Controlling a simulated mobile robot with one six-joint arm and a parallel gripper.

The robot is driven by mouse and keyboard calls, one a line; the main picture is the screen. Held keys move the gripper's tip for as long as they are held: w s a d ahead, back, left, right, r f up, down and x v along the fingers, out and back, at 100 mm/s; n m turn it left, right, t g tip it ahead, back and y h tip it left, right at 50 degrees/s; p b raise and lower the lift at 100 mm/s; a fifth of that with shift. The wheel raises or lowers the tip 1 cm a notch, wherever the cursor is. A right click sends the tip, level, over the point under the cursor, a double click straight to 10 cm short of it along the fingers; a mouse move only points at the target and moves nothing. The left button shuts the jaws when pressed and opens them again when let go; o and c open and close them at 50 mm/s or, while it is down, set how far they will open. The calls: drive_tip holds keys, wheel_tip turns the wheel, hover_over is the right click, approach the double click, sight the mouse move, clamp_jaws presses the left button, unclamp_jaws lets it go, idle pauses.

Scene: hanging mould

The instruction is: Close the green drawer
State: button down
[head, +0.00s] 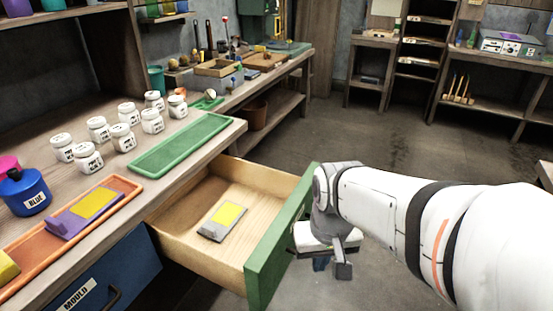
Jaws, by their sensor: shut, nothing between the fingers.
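The green drawer (270,255) is pulled well out from under the workbench, with its green front facing right and its pale wooden inside open to view. A grey block with a yellow top (222,220) lies on the drawer floor. My gripper (332,266) is just right of the green front, on its outer side, pointing down. Its fingers are shut and empty. I cannot tell whether it touches the front. The drawer's handle is not visible.
A blue drawer (112,275) labelled MOULD sits shut to the left. On the bench (225,150) are a green tray (182,145), an orange tray (120,187), several white jars and a blue pot (25,193). Open floor (340,140) lies behind my arm.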

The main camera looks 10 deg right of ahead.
wheel_tip(320, 180, down, 6)
drive_tip(key=m+g+y+b, duration=0.2)
drive_tip(key=m+g+y, duration=0.15)
drive_tip(key=m, duration=0.25)
drive_tip(key=m+t+y+b, duration=0.5)
drive_tip(key=m+t+y, duration=0.7)
drive_tip(key=m, duration=0.6)
approach(298, 219)
drive_tip(key=shift+m+t+h, duration=0.3)
drive_tip(key=shift+t+h, duration=0.25)
drive_tip(key=shift+s+a+r+b+x, duration=0.15)
drive_tip(key=shift+b+x, duration=0.55)
drive_tip(key=shift+x, duration=0.4)
drive_tip(key=shift+s+a+b+x, duration=0.1)
drive_tip(key=shift+s+b+x, duration=0.1)
drive_tip(key=shift+b+x, duration=0.75)
drive_tip(key=shift+s+a+r+b+x, duration=0.15)
drive_tip(key=shift+b+x, duration=0.3)
drive_tip(key=shift+x, duration=0.85)
